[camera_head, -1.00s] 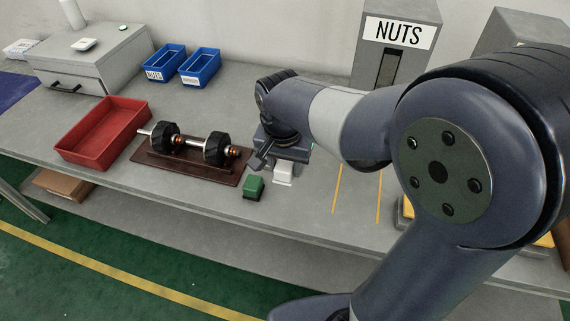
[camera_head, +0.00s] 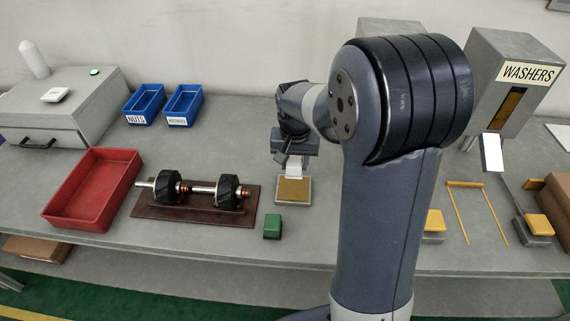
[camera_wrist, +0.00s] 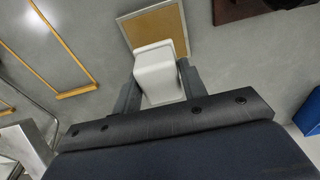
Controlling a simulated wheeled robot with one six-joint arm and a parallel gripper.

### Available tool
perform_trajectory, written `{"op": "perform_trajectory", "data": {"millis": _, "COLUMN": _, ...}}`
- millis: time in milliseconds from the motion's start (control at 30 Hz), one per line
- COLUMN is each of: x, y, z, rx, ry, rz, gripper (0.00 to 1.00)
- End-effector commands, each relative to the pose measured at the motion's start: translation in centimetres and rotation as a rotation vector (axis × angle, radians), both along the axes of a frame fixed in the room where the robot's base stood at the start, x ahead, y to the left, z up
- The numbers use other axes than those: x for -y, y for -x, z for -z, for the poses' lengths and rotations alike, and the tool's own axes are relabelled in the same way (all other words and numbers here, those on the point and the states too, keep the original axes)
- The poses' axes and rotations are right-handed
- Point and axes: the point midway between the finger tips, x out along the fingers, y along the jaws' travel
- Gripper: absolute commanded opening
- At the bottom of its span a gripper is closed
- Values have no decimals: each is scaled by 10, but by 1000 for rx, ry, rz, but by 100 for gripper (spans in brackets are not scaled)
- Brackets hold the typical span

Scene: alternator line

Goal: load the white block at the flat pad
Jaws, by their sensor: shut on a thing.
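The white block (camera_head: 293,170) is between the jaws of my gripper (camera_head: 292,161), which is shut on it. In the wrist view the block (camera_wrist: 155,68) shows between the two dark fingers of my gripper (camera_wrist: 158,82). The flat pad (camera_head: 293,191) is a tan square with a pale border on the bench. In the head view the block is at the pad's far edge. In the wrist view it covers part of the pad's near edge, and the rest of the pad (camera_wrist: 160,27) is bare. I cannot tell whether block and pad touch.
A green block (camera_head: 272,226) stands left of and nearer than the pad. A brown board (camera_head: 160,212) with a shaft assembly (camera_head: 200,190) and a red tray (camera_head: 60,218) lie further left. Blue bins (camera_head: 183,107) stand behind. A yellow-marked frame (camera_head: 479,184) and the washers dispenser (camera_head: 500,110) are right.

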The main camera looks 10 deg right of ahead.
Motion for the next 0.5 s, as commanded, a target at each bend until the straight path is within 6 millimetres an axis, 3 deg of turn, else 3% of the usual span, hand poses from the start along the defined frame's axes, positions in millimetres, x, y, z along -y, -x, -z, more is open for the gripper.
{"op": "perform_trajectory", "data": {"millis": 500, "x": -1, "y": 0, "z": 51, "rx": 0, "ry": 0, "rz": 0, "gripper": 22}}
